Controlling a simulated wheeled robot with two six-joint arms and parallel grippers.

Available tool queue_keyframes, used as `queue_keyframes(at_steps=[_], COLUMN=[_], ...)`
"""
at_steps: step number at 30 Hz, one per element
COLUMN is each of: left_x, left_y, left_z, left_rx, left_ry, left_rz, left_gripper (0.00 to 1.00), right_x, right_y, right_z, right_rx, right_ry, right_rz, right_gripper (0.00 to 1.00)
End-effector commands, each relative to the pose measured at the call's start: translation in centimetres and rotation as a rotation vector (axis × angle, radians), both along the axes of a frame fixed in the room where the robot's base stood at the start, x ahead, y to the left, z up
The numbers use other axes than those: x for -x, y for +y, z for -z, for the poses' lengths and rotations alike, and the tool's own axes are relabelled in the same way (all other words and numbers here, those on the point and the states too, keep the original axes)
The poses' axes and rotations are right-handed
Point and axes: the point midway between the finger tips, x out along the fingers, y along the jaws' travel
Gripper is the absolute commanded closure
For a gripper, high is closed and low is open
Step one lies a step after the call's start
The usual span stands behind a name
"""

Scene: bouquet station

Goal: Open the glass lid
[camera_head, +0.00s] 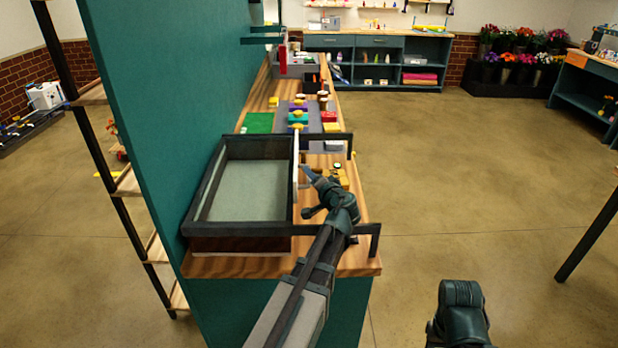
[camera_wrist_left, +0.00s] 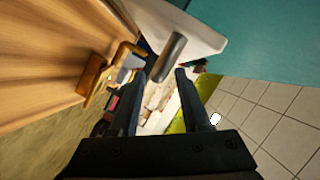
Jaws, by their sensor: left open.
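A dark-framed box (camera_head: 205,190) stands on the near end of the wooden bench, and a pale grey surface (camera_head: 250,190) shows inside its frame. I cannot tell whether that surface is glass or the box's floor. A narrow white panel edge (camera_head: 296,150) runs along the box's right side. In the left wrist view a pale panel (camera_wrist_left: 192,28) carries a dark cylindrical handle (camera_wrist_left: 173,52), probably on the lid. My left gripper (camera_head: 306,192) is at the box's right side; its open, empty jaws (camera_wrist_left: 160,74) are just short of the handle. My right gripper is out of view.
Dark rails (camera_head: 335,230) extend right from the box. Behind it are a green mat (camera_head: 259,123), coloured blocks and a grey bin (camera_head: 290,68). A tall teal wall (camera_head: 165,80) closes the left side. Open floor (camera_head: 450,180) lies to the right.

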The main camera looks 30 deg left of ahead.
Motion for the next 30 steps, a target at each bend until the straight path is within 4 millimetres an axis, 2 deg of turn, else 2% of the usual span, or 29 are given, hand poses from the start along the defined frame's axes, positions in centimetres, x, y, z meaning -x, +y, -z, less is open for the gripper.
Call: queue_keyframes(at_steps=[3, 7, 19, 27, 30], left_x=[-1.1, -1.7, -1.9, -1.9, -1.9], left_y=[1.3, 2.0, 2.4, 2.4, 2.4], left_z=[0.5, 0.6, 0.7, 0.7, 0.7], left_rx=[0.000, 0.001, 0.001, 0.001, 0.001], left_ry=[0.000, 0.000, 0.000, -0.001, -0.001], left_rz=[-0.002, -0.001, -0.001, 0.000, 0.000], left_gripper=[0.53, 0.53, 0.53, 1.00, 1.00], right_x=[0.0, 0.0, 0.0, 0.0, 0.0], right_y=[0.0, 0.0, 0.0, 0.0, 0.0], right_z=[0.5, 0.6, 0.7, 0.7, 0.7], right_rx=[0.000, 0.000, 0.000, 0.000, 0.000], right_ry=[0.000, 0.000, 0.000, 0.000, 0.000], right_rz=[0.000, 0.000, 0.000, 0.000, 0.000], right_gripper=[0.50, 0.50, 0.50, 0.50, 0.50])
